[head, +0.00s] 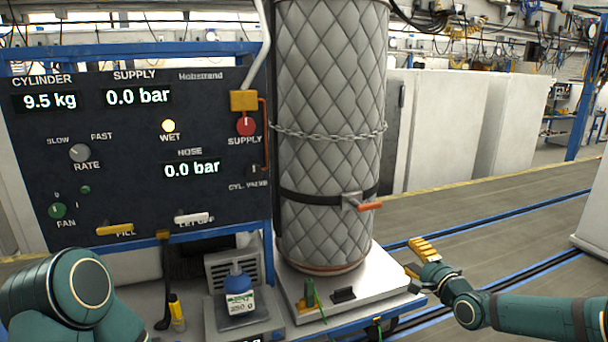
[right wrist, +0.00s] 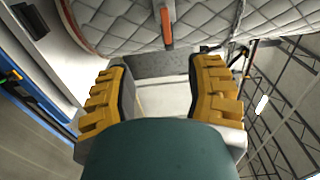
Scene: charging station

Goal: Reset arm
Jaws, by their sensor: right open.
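My right gripper (head: 419,260) is open and empty, to the right of the quilted cylinder's base in the head view. In the right wrist view its two yellow fingers (right wrist: 162,72) stand wide apart with nothing between them. The quilted grey cylinder (head: 328,160) stands upright on a pale platform (head: 375,291), with a chain and a black strap around it. The strap has an orange lever (head: 369,206), which also shows beyond the fingers in the right wrist view (right wrist: 166,27). My left arm shows at the lower left; its gripper is out of view.
A dark control panel (head: 120,150) stands left of the cylinder, reading 9.5 kg and 0.0 bar twice. Pale cabinets (head: 450,115) stand behind at right. Open floor (head: 520,225) lies to the right.

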